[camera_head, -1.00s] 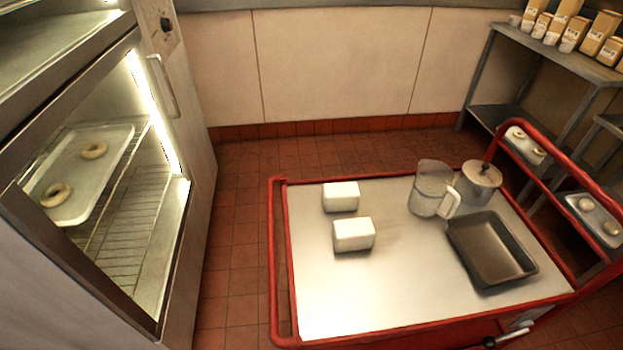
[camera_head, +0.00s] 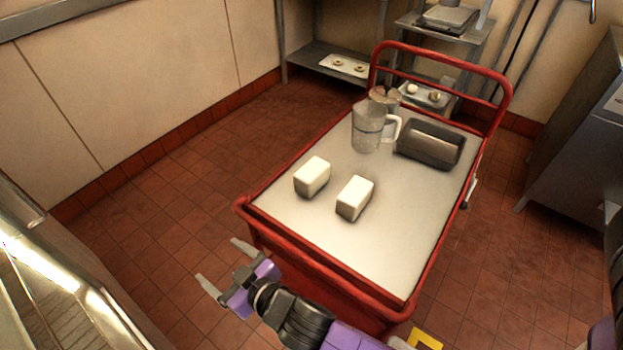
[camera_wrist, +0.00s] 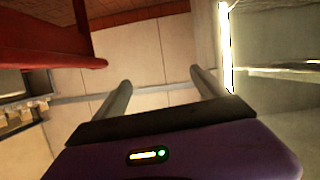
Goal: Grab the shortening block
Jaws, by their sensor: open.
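Two white blocks sit on the metal top of a red cart (camera_head: 420,240). One white block (camera_head: 312,177) is on the left and the other white block (camera_head: 355,198) is a little to its right and nearer. They look alike, and I cannot tell which is the shortening block. My gripper (camera_head: 222,267) is open and empty, outside the cart's near left corner and apart from both blocks. In the wrist view, my gripper's two fingers (camera_wrist: 163,92) are spread with nothing between them. No block shows in that view.
The cart's near part is bare. Tiled floor surrounds the cart.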

